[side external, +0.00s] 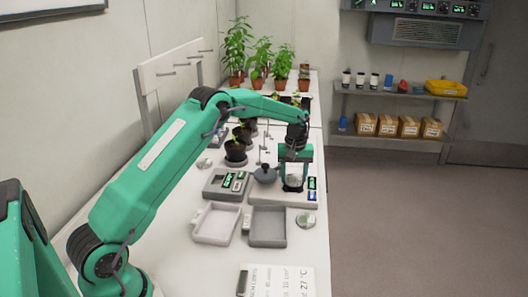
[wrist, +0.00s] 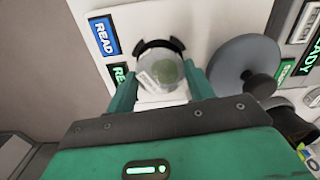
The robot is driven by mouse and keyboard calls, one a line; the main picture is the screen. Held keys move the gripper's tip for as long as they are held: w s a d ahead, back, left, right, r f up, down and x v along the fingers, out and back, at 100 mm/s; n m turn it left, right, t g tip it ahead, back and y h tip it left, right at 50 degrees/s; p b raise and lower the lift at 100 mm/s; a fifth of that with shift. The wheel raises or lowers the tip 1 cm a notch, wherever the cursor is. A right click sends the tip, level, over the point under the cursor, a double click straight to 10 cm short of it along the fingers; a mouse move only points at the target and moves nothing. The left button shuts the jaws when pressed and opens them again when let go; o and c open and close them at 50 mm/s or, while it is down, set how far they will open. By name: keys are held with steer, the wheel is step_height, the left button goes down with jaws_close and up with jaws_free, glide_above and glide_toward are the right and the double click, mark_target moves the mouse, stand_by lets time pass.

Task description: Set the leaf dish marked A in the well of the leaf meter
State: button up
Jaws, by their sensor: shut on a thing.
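My gripper (wrist: 162,82) is shut on a clear round dish (wrist: 168,68) with a green leaf piece inside. A small pale label shows on the dish, but I cannot read its letter. In the side view my gripper (side external: 293,186) is over the leaf meter (side external: 264,194), a pale flat box with small lit displays. In the wrist view the meter (wrist: 150,18) is under the dish. Dark curved pieces show at the dish's far edge, at the well. I cannot tell whether the dish rests in the well or is just above it.
A dark round-knobbed part (side external: 265,174) stands left of my gripper, close by. A pale tray (side external: 216,224) and a grey tray (side external: 267,227) lie in front. Another clear dish (side external: 306,220) lies right of the grey tray. Potted plants (side external: 236,152) stand behind.

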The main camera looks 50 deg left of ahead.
steer(key=shift+f, duration=0.9)
stand_by(0.4)
stand_by(0.4)
steer(key=o, duration=1.1)
steer(key=shift+r, duration=0.15)
steer(key=shift+d+r, duration=0.1)
steer(key=shift+r, duration=3.65)
steer(key=shift+r, duration=0.1)
